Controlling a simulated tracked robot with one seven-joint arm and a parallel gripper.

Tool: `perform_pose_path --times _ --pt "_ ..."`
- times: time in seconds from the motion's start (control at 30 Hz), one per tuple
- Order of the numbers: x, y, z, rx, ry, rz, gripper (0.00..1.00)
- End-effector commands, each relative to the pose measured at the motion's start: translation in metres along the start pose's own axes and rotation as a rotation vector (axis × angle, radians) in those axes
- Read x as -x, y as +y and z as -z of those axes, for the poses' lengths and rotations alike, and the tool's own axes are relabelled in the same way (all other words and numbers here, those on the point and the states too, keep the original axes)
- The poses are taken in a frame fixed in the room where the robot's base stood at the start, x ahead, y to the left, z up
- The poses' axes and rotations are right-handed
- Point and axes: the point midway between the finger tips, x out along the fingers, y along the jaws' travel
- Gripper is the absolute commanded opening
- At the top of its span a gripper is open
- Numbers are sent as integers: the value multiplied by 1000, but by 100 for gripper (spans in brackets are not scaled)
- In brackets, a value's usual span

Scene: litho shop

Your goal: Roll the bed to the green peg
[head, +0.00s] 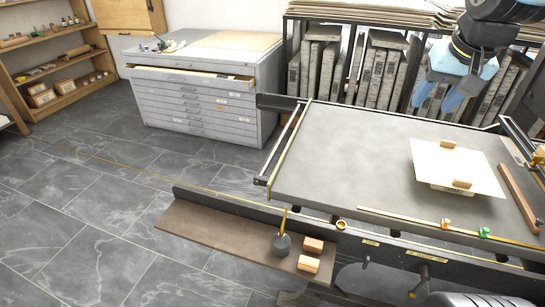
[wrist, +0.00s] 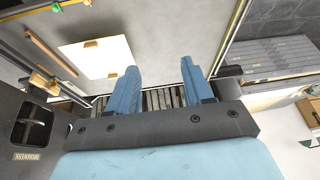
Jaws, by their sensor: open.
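The bed (head: 345,150) is a wide grey slab on the press frame, with a white sheet (head: 452,163) on its right part. It also fills the upper middle of the wrist view (wrist: 165,35). The green peg (head: 484,232) stands on a brass rail (head: 400,217) along the bed's near side. An orange peg (head: 446,224) stands on the same rail, left of the green one. My gripper (head: 434,100) is open and empty above the far right part of the bed, apart from it. Its two blue fingers (wrist: 160,65) are spread in the wrist view.
Two wooden blocks (head: 448,144) (head: 462,183) lie on the sheet. A wooden bar (head: 519,195) lies at the right. A shelf (head: 220,240) in front holds a dark pot (head: 282,243) and blocks. A drawer cabinet (head: 200,100) and a rack of slabs (head: 375,70) stand behind.

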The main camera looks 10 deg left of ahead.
Motion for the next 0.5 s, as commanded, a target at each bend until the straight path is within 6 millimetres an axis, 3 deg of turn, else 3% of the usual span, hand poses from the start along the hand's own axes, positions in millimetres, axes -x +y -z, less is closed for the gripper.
perform_pose_path --times 0.2,0.5 --pt "-37 -41 51 -5 -52 26 50" --pt "-102 -107 104 -17 -125 59 50"
